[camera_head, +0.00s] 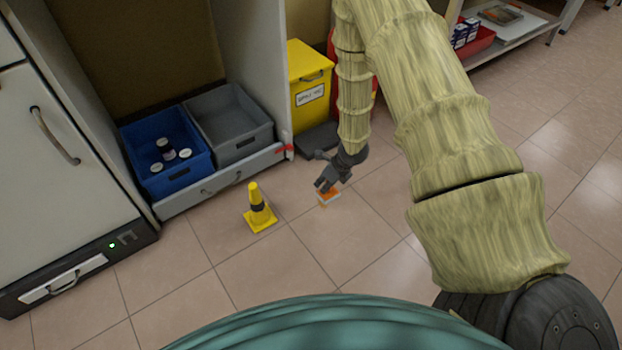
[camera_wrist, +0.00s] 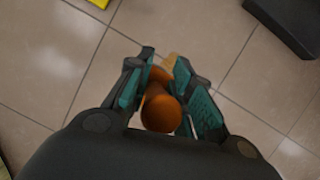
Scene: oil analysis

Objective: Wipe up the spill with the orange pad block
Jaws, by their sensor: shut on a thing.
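The orange pad block (camera_head: 329,198) is small, with an orange upper part and a pale lower part. It is at or just above the tiled floor, right of the yellow cone. My gripper (camera_head: 324,186) is over it, pointing down. In the wrist view my gripper (camera_wrist: 164,88) is shut on the rounded orange handle (camera_wrist: 161,112) of the block. A small tan patch (camera_wrist: 169,61) shows just beyond the fingertips; I cannot tell whether it is spill or part of the block. The floor under the block is mostly hidden.
A yellow cone (camera_head: 259,211) with a dark band stands close by on the left. A blue crate (camera_head: 186,184) with several white-lidded jars and a grey crate (camera_head: 238,150) sit in the low drawer behind. A yellow bin (camera_head: 309,75) stands at the back. Front floor is clear.

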